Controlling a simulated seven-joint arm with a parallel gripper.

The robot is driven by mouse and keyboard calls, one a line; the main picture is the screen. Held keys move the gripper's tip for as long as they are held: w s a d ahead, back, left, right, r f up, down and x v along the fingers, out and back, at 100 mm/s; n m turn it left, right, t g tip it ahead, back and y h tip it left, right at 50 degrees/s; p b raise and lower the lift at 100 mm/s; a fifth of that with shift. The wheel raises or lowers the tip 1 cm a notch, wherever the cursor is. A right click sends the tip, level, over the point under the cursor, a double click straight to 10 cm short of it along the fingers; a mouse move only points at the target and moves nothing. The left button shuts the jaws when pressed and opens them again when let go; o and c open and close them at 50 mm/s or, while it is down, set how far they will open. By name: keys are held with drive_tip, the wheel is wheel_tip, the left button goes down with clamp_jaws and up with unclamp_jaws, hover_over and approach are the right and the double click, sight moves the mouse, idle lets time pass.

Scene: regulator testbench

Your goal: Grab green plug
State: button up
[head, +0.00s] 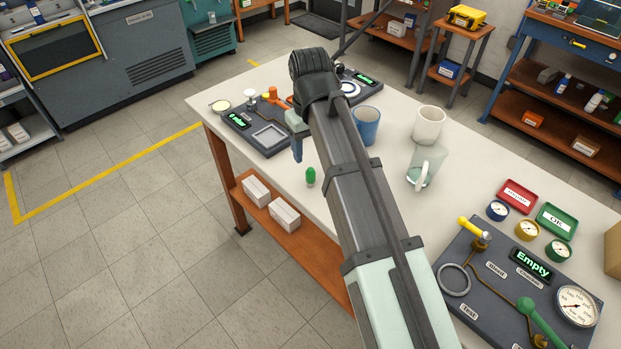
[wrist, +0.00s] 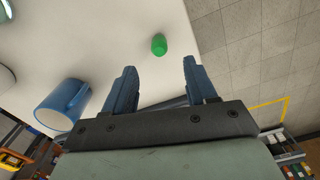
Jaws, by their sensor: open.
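The green plug (head: 310,176) stands on the white tabletop near its left front edge in the head view. In the wrist view the green plug (wrist: 159,44) lies beyond the fingertips, roughly between the lines of the two fingers. My gripper (head: 297,142) is above the table, behind the plug in the head view and partly hidden by my arm. In the wrist view my gripper (wrist: 158,66) shows two blue fingers spread apart with nothing between them.
A grey scale panel (head: 238,142) is at the far left. A test panel (head: 478,307) with gauges is at the near right. The table around the plug is clear.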

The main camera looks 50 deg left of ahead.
sight(311, 170)
drive_tip(key=shift+f, duration=4.9)
drive_tip(key=shift+c, duration=0.4)
clamp_jaws()
